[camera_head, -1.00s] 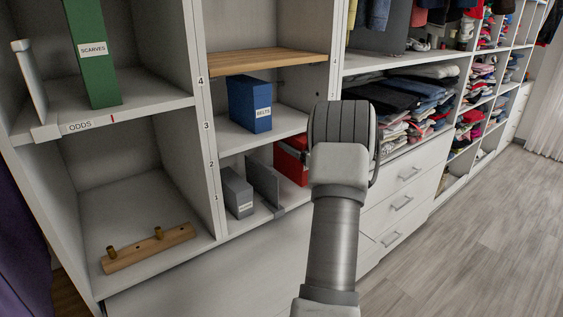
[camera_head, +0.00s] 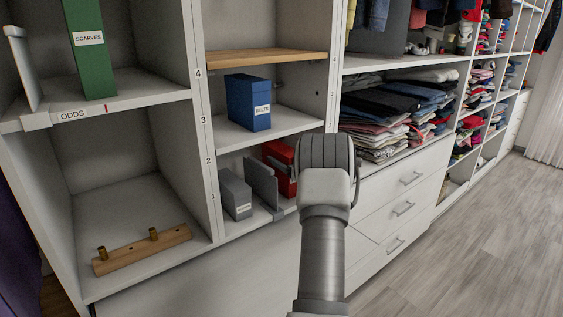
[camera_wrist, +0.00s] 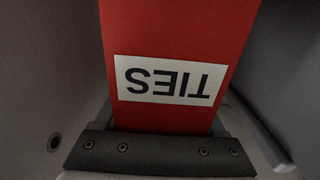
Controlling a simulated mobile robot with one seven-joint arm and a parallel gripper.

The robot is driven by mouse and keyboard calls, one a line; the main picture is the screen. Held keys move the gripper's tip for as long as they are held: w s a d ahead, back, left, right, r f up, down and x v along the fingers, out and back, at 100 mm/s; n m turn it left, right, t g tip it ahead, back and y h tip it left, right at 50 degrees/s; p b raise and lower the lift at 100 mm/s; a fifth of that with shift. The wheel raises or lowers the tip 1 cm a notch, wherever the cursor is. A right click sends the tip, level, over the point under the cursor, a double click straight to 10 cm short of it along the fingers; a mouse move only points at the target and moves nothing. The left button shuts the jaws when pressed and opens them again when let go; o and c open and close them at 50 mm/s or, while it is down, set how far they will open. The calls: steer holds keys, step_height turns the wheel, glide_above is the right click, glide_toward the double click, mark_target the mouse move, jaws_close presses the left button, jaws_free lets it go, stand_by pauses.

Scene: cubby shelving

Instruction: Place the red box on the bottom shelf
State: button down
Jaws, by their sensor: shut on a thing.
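The red box (camera_head: 279,168) is in the bottom compartment of the middle column, just right of a grey upright divider. My wrist and arm hide its right part in the head view. In the wrist view the red box (camera_wrist: 175,35) fills the middle, with a white "TIES" label that reads upside down. My gripper (camera_wrist: 160,150) is shut on it, a dark bar crossing its near end. The bottom shelf (camera_head: 236,226) shows bare along its front edge. Whether the box touches the shelf is hidden.
A small grey box (camera_head: 235,194) and the grey divider (camera_head: 262,184) stand left of the red box. A blue "BELTS" box (camera_head: 248,103) sits on the shelf above. A wooden peg rail (camera_head: 143,249) lies in the left cubby. White drawers (camera_head: 400,205) stand to the right.

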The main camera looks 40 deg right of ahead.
steer(key=shift+f, duration=0.15)
jaws_free()
steer(key=shift+s+r, duration=0.15)
steer(key=shift+r, duration=0.1)
steer(key=s+a+p, duration=0.1)
steer(key=s+p, duration=0.2)
steer(key=s, duration=0.8)
steer(key=shift+s+a, duration=0.2)
steer(key=shift+s, duration=0.15)
